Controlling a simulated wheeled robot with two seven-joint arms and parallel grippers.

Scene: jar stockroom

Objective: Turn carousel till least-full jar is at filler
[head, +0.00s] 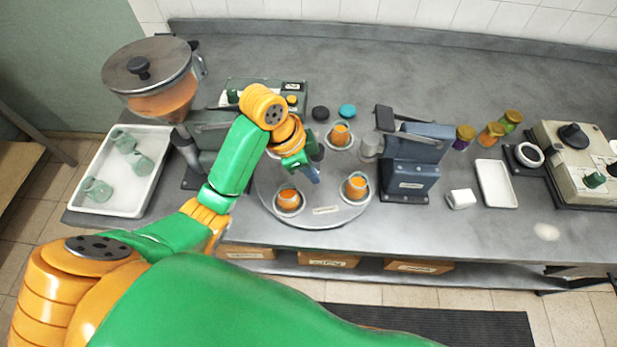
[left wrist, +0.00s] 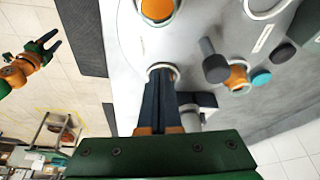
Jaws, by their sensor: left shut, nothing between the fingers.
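The round grey carousel (head: 325,211) stands on the counter with jars of orange filling in its holders. One jar (head: 288,198) is at its front left, one (head: 356,187) at its front right, one (head: 340,134) at its back. My left arm hides the back-left part. The filler, with its orange hopper (head: 160,100), stands left of the carousel. Fill levels are hard to compare. My left gripper (head: 314,174) is shut and empty over the carousel; its fingers also show in the left wrist view (left wrist: 160,75), in front of a white rim. My right gripper (left wrist: 50,45) looks open, away from the counter.
A dark post (left wrist: 213,60) rises beside my left fingers. A blue-grey machine (head: 412,165) stands right of the carousel. A white tray (head: 140,195) with green jars is at the left. A black cap (head: 320,113) and a teal cap (head: 347,110) lie behind the carousel.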

